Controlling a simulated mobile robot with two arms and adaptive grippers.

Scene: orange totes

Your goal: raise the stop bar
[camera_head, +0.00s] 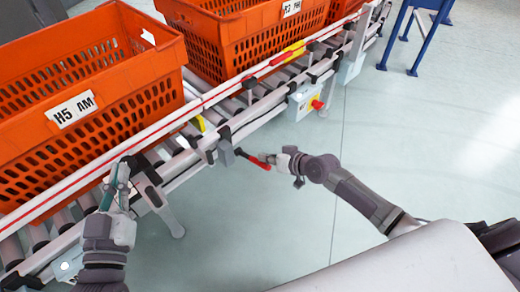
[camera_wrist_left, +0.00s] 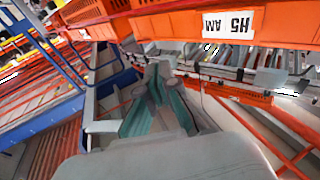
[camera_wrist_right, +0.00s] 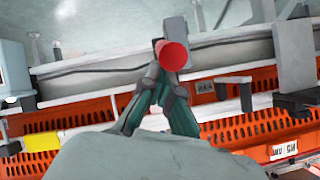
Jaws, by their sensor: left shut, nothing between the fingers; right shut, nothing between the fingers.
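A lever with a black shaft and red handle (camera_head: 253,160) sticks out from the near side of the conveyor, pointing toward my right gripper. The handle's round red end (camera_wrist_right: 172,55) shows in the right wrist view, just past the fingertips. My right gripper (camera_head: 270,158) is shut and empty at the handle's end; I cannot tell whether it touches. My left gripper (camera_head: 120,172) is shut and empty over the conveyor's near edge, in front of the H5 AM tote; its closed fingers show in the left wrist view (camera_wrist_left: 158,75). I cannot tell which part is the stop bar.
An orange tote marked H5 AM (camera_head: 90,95) and a second orange tote (camera_head: 245,40) stand on the roller conveyor. A white rail with a red line (camera_head: 210,97) runs along it. A box with a red button (camera_head: 306,101) hangs further along.

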